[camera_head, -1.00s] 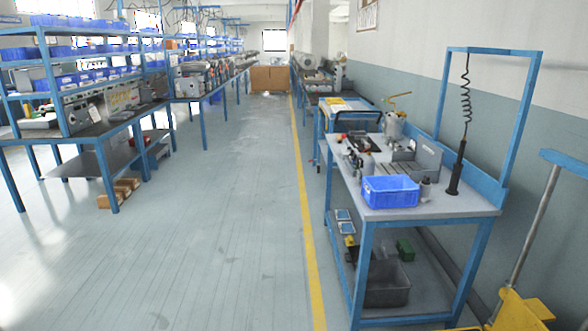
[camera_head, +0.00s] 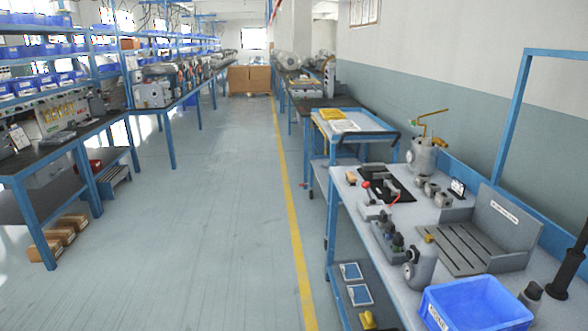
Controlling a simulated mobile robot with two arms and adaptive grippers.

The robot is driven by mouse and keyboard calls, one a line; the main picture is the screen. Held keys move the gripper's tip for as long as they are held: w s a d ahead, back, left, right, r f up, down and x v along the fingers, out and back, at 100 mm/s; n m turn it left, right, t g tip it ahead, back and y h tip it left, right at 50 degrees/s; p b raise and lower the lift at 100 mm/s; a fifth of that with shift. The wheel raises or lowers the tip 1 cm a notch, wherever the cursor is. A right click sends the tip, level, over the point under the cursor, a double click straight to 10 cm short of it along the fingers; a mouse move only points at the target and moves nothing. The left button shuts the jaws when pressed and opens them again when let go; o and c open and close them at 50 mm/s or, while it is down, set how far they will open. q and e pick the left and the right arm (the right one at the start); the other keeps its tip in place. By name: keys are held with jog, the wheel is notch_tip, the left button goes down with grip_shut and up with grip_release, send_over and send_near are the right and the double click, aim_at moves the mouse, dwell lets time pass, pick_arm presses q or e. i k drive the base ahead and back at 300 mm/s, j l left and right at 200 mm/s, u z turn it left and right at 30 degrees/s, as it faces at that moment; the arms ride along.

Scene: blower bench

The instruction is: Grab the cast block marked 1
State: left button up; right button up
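Several small grey cast blocks (camera_head: 430,191) stand in a short row on the bench top (camera_head: 345,190), right of a black mat. Any numbers on them are too small to read, so I cannot tell which is marked 1. A small black-and-white card (camera_head: 457,188) stands just behind the row. Neither of my grippers is in view.
A blue bin (camera_head: 475,305) is at the bench's near edge, with a slotted grey fixture (camera_head: 485,235) behind it. A grey pump with a brass handle (camera_head: 422,155) stands at the back. A blue cart (camera_head: 345,125) is beyond. The floor aisle (camera_head: 220,220) left is clear.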

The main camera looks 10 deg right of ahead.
aim_at(420, 179)
jog(key=i+j+z, duration=0.1)
jog(key=i+z, duration=0.35)
jog(key=i+j+z, duration=0.25)
jog(key=i+z, duration=0.15)
jog(key=i+j+z, duration=0.75)
jog(key=j+z, duration=0.15)
